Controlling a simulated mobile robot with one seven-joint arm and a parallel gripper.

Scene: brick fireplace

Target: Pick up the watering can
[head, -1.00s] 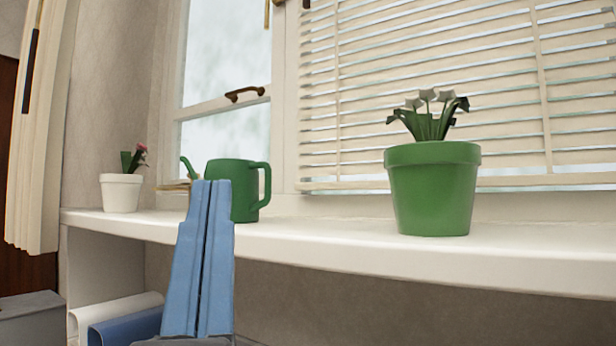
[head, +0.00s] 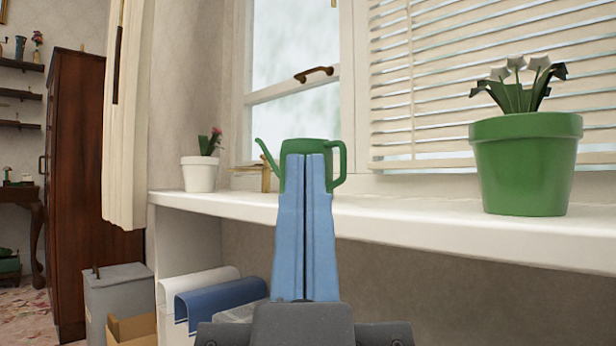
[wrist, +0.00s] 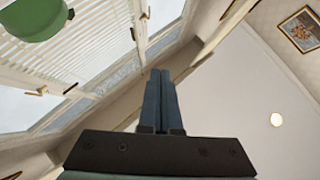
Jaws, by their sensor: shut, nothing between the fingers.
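The green watering can (head: 310,147) stands on the white window sill (head: 410,220), its spout to the left and its handle to the right. My gripper (head: 305,157) is in front of it in the head view, with blue fingers pointing up and closed together, empty. The fingers hide the middle and lower part of the can. The gap in depth between fingers and can is hard to judge. In the wrist view my gripper (wrist: 160,72) is also shut, and the can cannot be made out there.
A large green pot (head: 525,165) with white flowers stands on the sill at right. A small white pot (head: 199,174) is left of the can. The window and blinds (head: 450,80) rise behind. Below the sill are a grey bin (head: 118,300) and white and blue rolled shapes (head: 215,295).

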